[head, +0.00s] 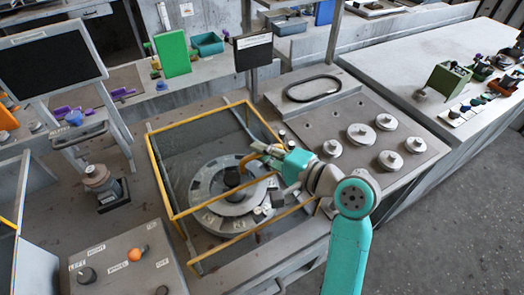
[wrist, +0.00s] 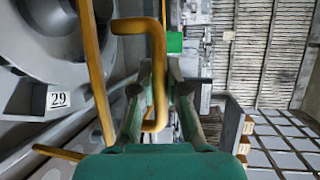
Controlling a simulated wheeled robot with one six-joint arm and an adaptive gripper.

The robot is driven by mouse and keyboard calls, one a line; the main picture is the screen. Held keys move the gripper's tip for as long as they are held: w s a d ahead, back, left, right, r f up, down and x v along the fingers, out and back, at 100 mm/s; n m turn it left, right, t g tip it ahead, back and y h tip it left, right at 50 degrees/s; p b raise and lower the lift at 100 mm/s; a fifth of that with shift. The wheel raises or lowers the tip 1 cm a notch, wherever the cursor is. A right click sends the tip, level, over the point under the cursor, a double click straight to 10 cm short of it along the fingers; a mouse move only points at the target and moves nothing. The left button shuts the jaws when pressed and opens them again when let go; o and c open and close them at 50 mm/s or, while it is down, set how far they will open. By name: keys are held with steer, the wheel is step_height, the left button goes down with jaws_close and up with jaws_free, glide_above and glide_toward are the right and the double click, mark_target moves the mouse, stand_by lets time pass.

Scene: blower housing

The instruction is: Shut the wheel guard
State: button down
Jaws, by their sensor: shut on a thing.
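The wheel guard is a yellow-edged frame (head: 200,116) with see-through sides, standing around a grey wheel (head: 205,187) in the head view. My gripper (head: 262,160) is at the guard's right side, above the wheel's edge. In the wrist view my gripper (wrist: 158,88) has its two fingers on either side of a bent yellow handle (wrist: 157,45) and is shut on it. A yellow guard bar (wrist: 94,65) runs just left of the handle. The wheel (wrist: 25,85), with a "29" plate, shows at the left. My wrist hides part of the guard's right side.
Right of the guard is a plate (head: 320,118) with several round metal knobs and a dark oval ring (head: 314,88). A control box (head: 125,262) stands front left, and a dark screen (head: 50,62) back left. A black sign (head: 253,50) stands behind the guard.

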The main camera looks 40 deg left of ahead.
steer(key=s+d, duration=0.3)
steer(key=d, duration=0.5)
steer(key=shift+s+d, duration=0.3)
steer(key=shift+d, duration=0.05)
steer(key=shift+f, duration=0.1)
steer(key=c, duration=1.2)
jaws_free()
steer(key=shift+d, duration=0.1)
steer(key=shift+d, duration=0.1)
steer(key=d, duration=0.4)
steer(key=d+r, duration=0.1)
steer(key=d, duration=0.2)
steer(key=d+r, duration=0.1)
steer(key=d, duration=0.3)
steer(key=shift+d+r, duration=0.15)
steer(key=shift+d, duration=0.15)
